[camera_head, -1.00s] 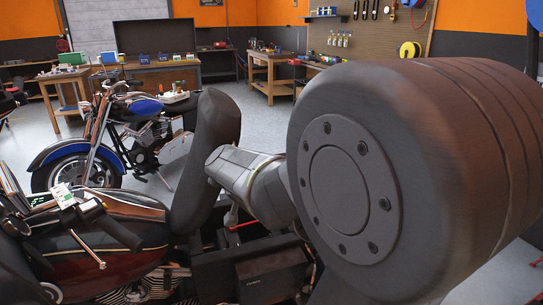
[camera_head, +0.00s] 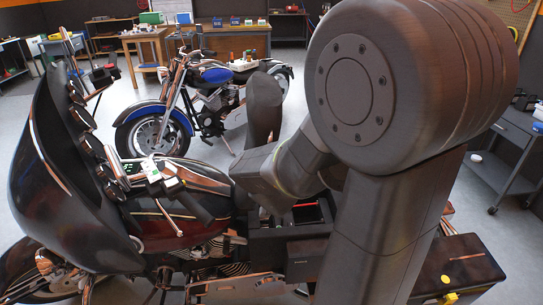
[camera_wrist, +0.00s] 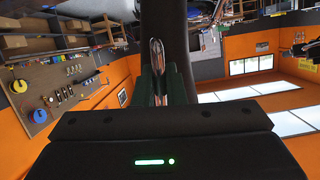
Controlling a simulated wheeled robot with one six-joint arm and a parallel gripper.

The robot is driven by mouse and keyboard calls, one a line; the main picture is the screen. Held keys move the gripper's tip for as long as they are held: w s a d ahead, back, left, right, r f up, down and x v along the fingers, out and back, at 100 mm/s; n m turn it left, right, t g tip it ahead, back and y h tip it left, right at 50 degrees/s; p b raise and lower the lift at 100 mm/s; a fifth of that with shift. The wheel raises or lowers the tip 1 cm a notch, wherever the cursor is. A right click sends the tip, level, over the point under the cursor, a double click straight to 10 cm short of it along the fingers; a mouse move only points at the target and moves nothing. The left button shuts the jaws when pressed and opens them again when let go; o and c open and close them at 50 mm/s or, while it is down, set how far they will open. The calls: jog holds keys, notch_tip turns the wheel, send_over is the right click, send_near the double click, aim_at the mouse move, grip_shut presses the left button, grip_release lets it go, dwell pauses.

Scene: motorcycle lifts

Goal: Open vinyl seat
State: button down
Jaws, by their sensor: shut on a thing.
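The black vinyl seat (camera_head: 265,108) stands tipped up, close to upright, above the near motorcycle (camera_head: 175,200) in the head view. Below it the dark bay (camera_head: 268,245) of the bike lies uncovered. In the wrist view the seat (camera_wrist: 163,14) is a dark band running up from between the fingers.
A blue motorcycle (camera_head: 215,75) stands behind. The near bike's large dark fairing (camera_head: 48,170) and handlebar are at left. A grey cart (camera_head: 508,150) and a dark case with yellow latches (camera_head: 458,262) are at right. Open floor lies between the bikes and the workbenches.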

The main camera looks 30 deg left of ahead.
jog(key=shift+s+f, duration=0.15)
jog(key=shift+f, duration=0.15)
jog(key=c, duration=1.6)
grip_release()
jog(key=shift+o, duration=0.4)
jog(key=shift+r, duration=0.3)
jog(key=p+v, duration=0.3)
jog(key=v, duration=1)
jog(key=shift+s+p, duration=0.25)
jog(key=shift+p, duration=0.1)
jog(key=shift+d+r, duration=0.1)
jog(key=shift+d, duration=0.05)
jog(key=b+x, duration=0.2)
jog(key=x, duration=0.7)
jog(key=shift+w+b, duration=0.15)
jog(key=shift+b, duration=0.25)
